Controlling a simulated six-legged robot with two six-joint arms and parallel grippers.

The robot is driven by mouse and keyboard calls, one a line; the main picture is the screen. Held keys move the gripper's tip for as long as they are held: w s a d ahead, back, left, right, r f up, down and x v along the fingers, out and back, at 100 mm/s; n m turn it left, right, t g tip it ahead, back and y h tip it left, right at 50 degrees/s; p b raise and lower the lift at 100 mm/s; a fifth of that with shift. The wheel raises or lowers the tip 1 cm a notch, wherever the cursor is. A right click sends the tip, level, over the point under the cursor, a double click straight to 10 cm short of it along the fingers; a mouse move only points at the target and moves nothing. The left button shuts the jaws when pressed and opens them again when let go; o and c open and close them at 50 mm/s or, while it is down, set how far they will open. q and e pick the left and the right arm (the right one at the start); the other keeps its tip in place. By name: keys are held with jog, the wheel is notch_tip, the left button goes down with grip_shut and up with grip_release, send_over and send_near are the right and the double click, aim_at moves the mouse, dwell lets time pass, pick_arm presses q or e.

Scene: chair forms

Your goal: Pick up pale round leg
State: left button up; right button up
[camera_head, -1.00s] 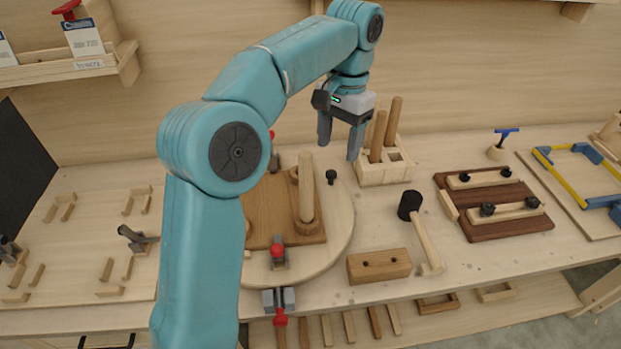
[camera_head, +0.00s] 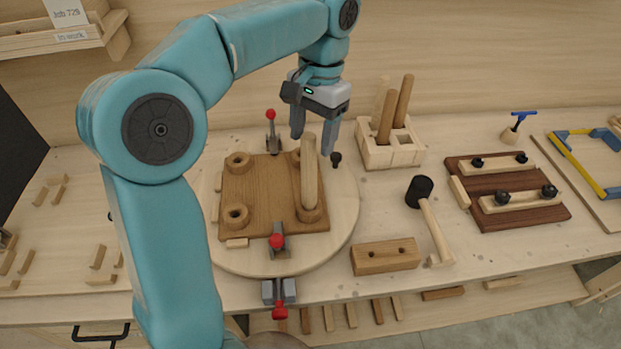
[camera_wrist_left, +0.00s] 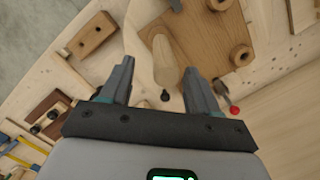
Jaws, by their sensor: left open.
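A pale round leg (camera_head: 309,172) stands upright in a corner socket of the brown wooden seat (camera_head: 258,195). My left gripper (camera_head: 315,135) is open and empty, with its fingers pointing down near the top of this leg. In the left wrist view the leg (camera_wrist_left: 166,62) shows between and beyond the open fingers of the left gripper (camera_wrist_left: 159,68). I cannot tell whether the fingers touch it. Several more round legs (camera_head: 404,102) stand in a pale rack (camera_head: 378,157); one at the back looks paler. My right gripper is not in view.
The seat lies on a round pale board (camera_head: 340,225) with red-tipped clamps (camera_head: 277,241) around it. A black knob (camera_head: 336,159) is close to the gripper. A drilled block (camera_head: 386,257), a mallet (camera_head: 430,215) and a dark clamped panel (camera_head: 530,215) lie to the right.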

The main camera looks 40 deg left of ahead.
aim_at(307, 155)
pick_arm(q)
jog(key=shift+s+a+f, duration=0.1)
jog(key=shift+s+f, duration=0.1)
jog(key=shift+f, duration=0.1)
jog(key=f, duration=0.4)
jog(key=shift+a+f, duration=0.1)
jog(key=shift+a, duration=0.2)
jog(key=shift+d+f, duration=0.15)
jog(key=shift+f, duration=0.1)
jog(key=shift+s, duration=0.15)
jog(key=shift+s+f, duration=0.1)
jog(key=shift+w, duration=0.2)
jog(key=c, duration=1)
grip_shut()
jog(key=shift+s, duration=0.15)
